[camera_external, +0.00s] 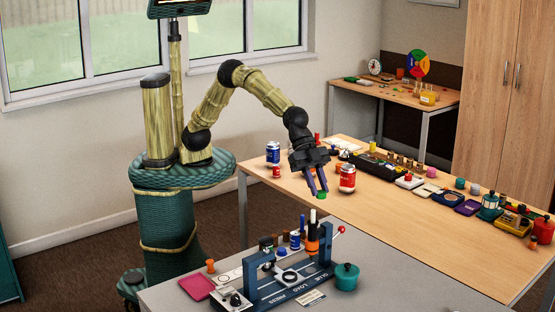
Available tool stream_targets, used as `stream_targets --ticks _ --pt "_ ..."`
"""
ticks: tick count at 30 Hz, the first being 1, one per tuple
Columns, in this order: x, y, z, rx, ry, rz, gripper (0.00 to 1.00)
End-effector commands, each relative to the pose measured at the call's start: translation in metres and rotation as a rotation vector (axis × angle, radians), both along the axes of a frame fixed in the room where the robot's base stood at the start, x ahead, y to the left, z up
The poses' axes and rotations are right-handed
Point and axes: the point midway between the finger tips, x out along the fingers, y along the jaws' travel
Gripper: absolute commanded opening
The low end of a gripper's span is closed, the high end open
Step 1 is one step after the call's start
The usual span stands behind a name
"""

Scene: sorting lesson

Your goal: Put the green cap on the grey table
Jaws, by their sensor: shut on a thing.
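My gripper (317,191) points down at the near left edge of the wooden table (440,238). Its blue fingers are shut on a small green cap (321,195), which shows at the fingertips. From this view I cannot tell how high the cap is above the surfaces below. The grey table (400,284) stands in front, nearer the camera, with a blue press-like device on it.
A red can (347,178) stands close to the right of my gripper, and a blue can (273,153) is to its left. The grey table holds the press (292,284), a teal pot (346,277) and a pink tray (196,287). Its right part is clear.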

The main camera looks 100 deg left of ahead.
Motion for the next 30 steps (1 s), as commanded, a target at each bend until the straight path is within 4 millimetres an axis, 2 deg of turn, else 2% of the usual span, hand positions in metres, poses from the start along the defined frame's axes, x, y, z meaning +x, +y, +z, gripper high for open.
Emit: stream_targets --ticks 1,6,12,15,21,30 --pt "-0.020 -0.013 0.002 0.002 0.001 -0.021 0.00" --pt "-0.076 -0.045 0.003 0.001 0.000 -0.072 0.00" --pt "-0.140 -0.072 0.006 0.000 0.001 -0.122 0.00" --pt "-0.164 -0.079 0.007 0.001 0.001 -0.139 0.00" --pt "-0.195 -0.087 0.008 0.000 0.001 -0.159 0.00" --pt "-0.229 -0.093 0.010 0.000 0.001 -0.184 0.00"
